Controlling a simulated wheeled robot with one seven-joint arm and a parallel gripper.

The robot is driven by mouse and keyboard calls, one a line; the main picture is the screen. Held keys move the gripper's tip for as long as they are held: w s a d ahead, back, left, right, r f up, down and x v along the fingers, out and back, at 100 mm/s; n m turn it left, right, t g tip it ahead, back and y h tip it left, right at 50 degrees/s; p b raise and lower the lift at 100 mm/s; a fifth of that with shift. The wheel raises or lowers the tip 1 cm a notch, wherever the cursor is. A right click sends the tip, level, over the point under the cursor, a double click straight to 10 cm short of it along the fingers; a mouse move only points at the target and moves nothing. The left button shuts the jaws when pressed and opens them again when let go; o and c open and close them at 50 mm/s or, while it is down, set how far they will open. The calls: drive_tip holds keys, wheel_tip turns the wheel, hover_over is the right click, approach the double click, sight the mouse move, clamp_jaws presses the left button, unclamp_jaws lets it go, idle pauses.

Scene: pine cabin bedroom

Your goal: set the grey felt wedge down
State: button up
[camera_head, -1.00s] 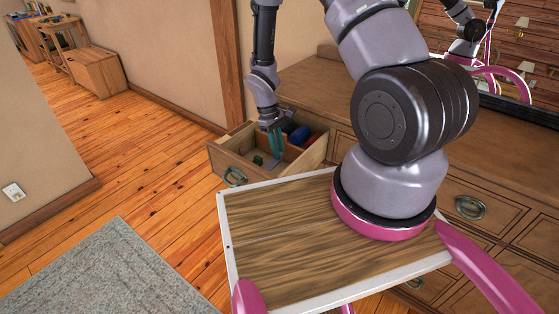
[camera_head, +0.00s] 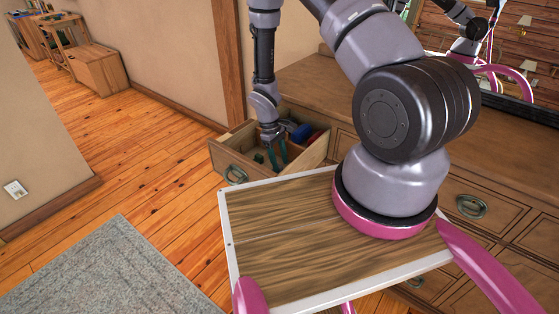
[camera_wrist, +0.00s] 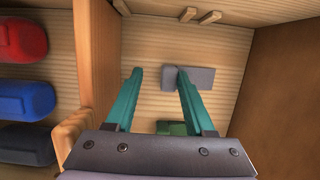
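The grey felt wedge (camera_wrist: 203,77) lies on the floor of a compartment in the pulled-out drawer, in the wrist view. The tip of the right teal finger overlaps its left part in that view; I cannot tell whether they touch. My gripper (camera_wrist: 155,72) is open, with nothing visible gripped between its fingers. In the head view my gripper (camera_head: 278,160) reaches down into the open drawer (camera_head: 262,183). The wedge is not clearly visible there.
A wooden divider (camera_wrist: 96,60) separates this compartment from one holding red (camera_wrist: 20,40), blue (camera_wrist: 25,98) and black (camera_wrist: 25,143) items. A green block (camera_wrist: 172,128) lies near my gripper's base in the wrist view. The drawer walls are close around it.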

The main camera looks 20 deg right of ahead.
wheel_tip(320, 180, up, 39)
drive_tip(key=d+m+t+y, duration=0.2)
drive_tip(key=m+t, duration=0.2)
drive_tip(key=m, duration=0.2)
drive_tip(key=s+d+r+m+t+y, duration=0.1)
drive_tip(key=s+r+m+t, duration=0.4)
drive_tip(key=s+r, duration=1.1)
drive_tip(key=shift+d+r+t+y, duration=0.3)
drive_tip(key=shift+r+y, duration=0.05)
drive_tip(key=shift+y, duration=0.05)
drive_tip(key=shift+w, duration=0.1)
